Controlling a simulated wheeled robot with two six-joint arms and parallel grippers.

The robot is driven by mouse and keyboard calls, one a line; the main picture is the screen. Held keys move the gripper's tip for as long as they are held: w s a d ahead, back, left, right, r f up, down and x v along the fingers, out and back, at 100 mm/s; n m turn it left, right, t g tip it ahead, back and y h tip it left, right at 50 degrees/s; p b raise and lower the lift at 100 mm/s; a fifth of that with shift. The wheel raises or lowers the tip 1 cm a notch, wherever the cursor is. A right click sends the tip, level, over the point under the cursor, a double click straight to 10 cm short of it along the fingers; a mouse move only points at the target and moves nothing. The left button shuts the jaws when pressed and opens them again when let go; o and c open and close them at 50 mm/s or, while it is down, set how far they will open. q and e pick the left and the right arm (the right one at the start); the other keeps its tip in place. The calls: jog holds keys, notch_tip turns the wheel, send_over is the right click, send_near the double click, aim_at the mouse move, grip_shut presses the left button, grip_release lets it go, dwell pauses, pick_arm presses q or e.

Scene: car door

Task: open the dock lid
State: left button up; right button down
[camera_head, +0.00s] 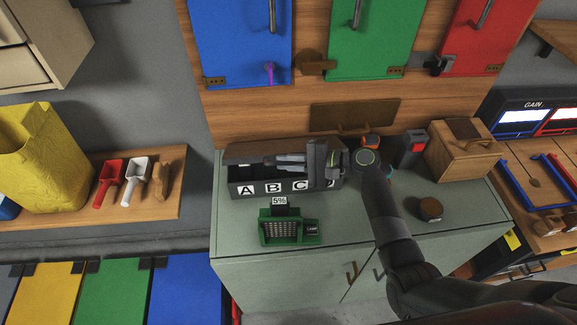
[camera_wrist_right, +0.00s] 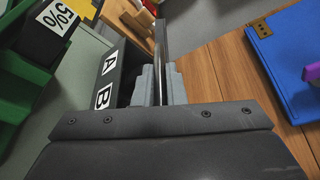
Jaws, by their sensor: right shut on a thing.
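The dock (camera_head: 240,189) is a dark box with white letter tiles on its front, standing on the grey-green cabinet. Its lid (camera_head: 240,152) has a brown top and stands raised, with a dark gap between it and the front wall. My right gripper (camera_head: 270,160) reaches in from the right at the lid's front side. In the right wrist view my right gripper (camera_wrist_right: 161,84) has its two grey fingers shut on a thin upright edge of the lid (camera_wrist_right: 160,38). The dock's lettered front (camera_wrist_right: 107,80) shows left of the fingers. The dock's right end is partly hidden by my gripper. My left gripper is not in view.
A green tray with a number tag (camera_head: 280,229) sits in front of the dock. A round brown knob-like object (camera_head: 429,209) and a wooden box (camera_head: 463,155) stand to the right. A wooden wall with blue, green and red doors (camera_head: 375,35) rises behind.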

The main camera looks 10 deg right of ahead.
jog(key=shift+w+r, duration=0.35)
jog(key=shift+r, duration=0.2)
jog(key=c, duration=1.5)
grip_release()
jog(key=b+v, duration=0.4)
jog(key=v, duration=1.3)
jog(key=shift+s+d+r, duration=0.1)
jog(key=shift+d, duration=0.1)
jog(key=shift+b, duration=0.35)
